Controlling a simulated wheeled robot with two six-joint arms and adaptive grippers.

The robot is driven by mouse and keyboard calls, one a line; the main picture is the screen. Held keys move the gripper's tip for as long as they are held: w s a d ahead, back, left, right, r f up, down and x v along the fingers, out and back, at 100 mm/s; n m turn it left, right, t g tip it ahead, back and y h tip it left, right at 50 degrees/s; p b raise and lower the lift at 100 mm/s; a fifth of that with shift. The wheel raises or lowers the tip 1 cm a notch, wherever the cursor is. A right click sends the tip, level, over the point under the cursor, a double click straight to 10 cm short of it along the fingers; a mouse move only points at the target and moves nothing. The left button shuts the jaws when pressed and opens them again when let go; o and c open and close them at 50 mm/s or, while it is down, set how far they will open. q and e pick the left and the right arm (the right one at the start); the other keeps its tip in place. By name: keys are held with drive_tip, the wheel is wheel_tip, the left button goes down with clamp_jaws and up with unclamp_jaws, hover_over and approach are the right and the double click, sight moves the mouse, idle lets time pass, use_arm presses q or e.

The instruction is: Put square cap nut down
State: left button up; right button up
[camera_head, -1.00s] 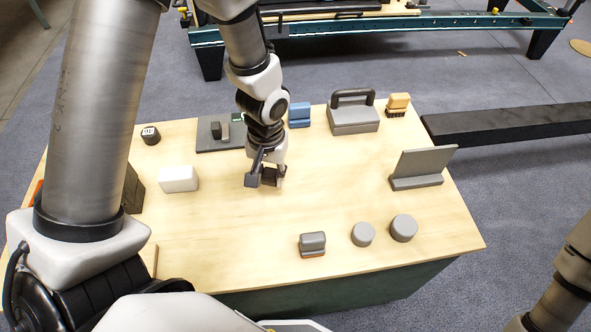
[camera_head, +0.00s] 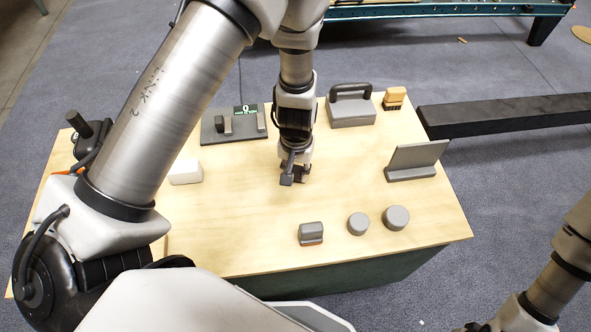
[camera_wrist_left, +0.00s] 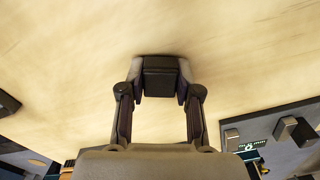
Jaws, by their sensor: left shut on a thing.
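My left gripper (camera_head: 296,173) is over the middle of the wooden table (camera_head: 250,240), pointing down. In the left wrist view my left gripper (camera_wrist_left: 160,92) has its fingers closed on the sides of a small dark square block, the square cap nut (camera_wrist_left: 160,77). Pale table top shows all around the nut in that view. In the head view the nut is mostly hidden by the fingers. I cannot tell whether it touches the table. Part of my right arm shows at the lower right; its gripper is out of the picture.
A grey holder plate (camera_head: 211,136) is at the back, a white block (camera_head: 186,172) at left. A handled grey block (camera_head: 352,117), an orange brush (camera_head: 395,97) and an angled grey stand (camera_head: 415,168) are to the right. Grey pieces (camera_head: 396,217) line the front. Table around the gripper is bare.

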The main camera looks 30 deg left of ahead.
use_arm(q)
drive_tip(key=shift+s+f+b, duration=0.15)
drive_tip(key=shift+f+b, duration=0.4)
drive_tip(key=o, duration=0.8)
drive_tip(key=shift+s, duration=0.1)
drive_tip(key=shift+o, duration=0.8)
drive_tip(key=shift+f, duration=0.15)
drive_tip(key=shift+w, duration=0.2)
